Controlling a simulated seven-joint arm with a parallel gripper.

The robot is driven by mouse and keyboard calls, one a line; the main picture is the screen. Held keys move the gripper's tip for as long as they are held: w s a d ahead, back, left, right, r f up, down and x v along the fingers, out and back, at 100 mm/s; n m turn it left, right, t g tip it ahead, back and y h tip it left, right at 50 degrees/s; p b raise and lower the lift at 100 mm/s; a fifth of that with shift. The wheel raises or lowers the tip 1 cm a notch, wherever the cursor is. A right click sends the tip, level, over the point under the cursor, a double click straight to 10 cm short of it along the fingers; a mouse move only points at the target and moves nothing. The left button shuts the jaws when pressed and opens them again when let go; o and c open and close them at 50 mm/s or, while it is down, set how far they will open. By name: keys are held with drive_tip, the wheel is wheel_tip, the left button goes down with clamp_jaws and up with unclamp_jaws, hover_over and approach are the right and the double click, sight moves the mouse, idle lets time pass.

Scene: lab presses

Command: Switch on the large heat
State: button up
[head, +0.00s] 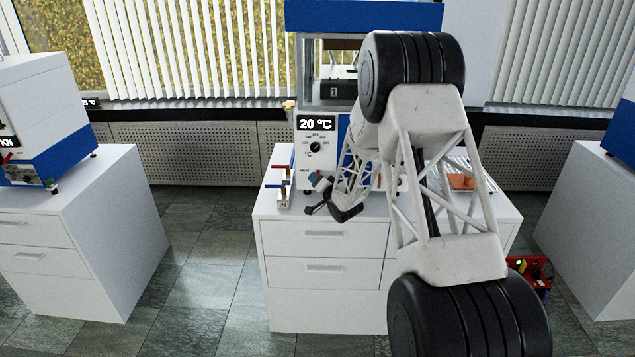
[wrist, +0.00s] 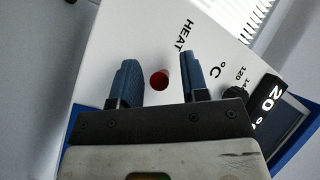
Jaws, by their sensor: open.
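The press with the heat controls (head: 315,160) stands on the middle cabinet. Its display (head: 317,123) reads 20 °C above a round dial (head: 315,147). In the wrist view, a red round button (wrist: 159,80) sits on the white panel beside the printed word HEAT, with the dial (wrist: 237,82) to the right. My gripper (wrist: 159,66) is open and empty, its two blue fingers on either side of the button in the picture. I cannot tell whether they touch the panel. In the head view my gripper (head: 318,183) is close to the lower panel and largely hides the button area.
Red and blue handled valves (head: 283,177) stand on the cabinet (head: 320,240) just left of my gripper. Another press (head: 40,120) stands on a cabinet at the left. A red device (head: 530,272) is low at the right. Floor between the cabinets is clear.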

sight(317, 172)
idle(0.3)
clamp_jaws()
drive_tip(key=shift+r, duration=0.1)
drive_tip(key=shift+s+r+m+g+h, duration=0.1)
drive_tip(key=shift+r+m+g+h, duration=0.3)
drive_tip(key=shift+g, duration=0.35)
drive_tip(key=shift+r+m+g+h, duration=0.25)
drive_tip(key=shift+m+g, duration=0.2)
drive_tip(key=shift+g, duration=0.25)
drive_tip(key=shift+s+r+m+g+h, duration=0.1)
drive_tip(key=shift+r+m+g+h, duration=0.3)
drive_tip(key=shift+g, duration=0.35)
drive_tip(key=shift+w+r+m+g+h, duration=0.15)
drive_tip(key=shift+r+m+g, duration=0.2)
drive_tip(key=shift+g, duration=0.4)
drive_tip(key=shift+r+m+g+h, duration=0.1)
drive_tip(key=shift+r+m+g, duration=0.15)
drive_tip(key=shift+g, duration=0.5)
drive_tip(key=shift+w+r+m+g, duration=0.1)
drive_tip(key=shift+m+g, duration=0.15)
drive_tip(key=shift+g, duration=0.15)
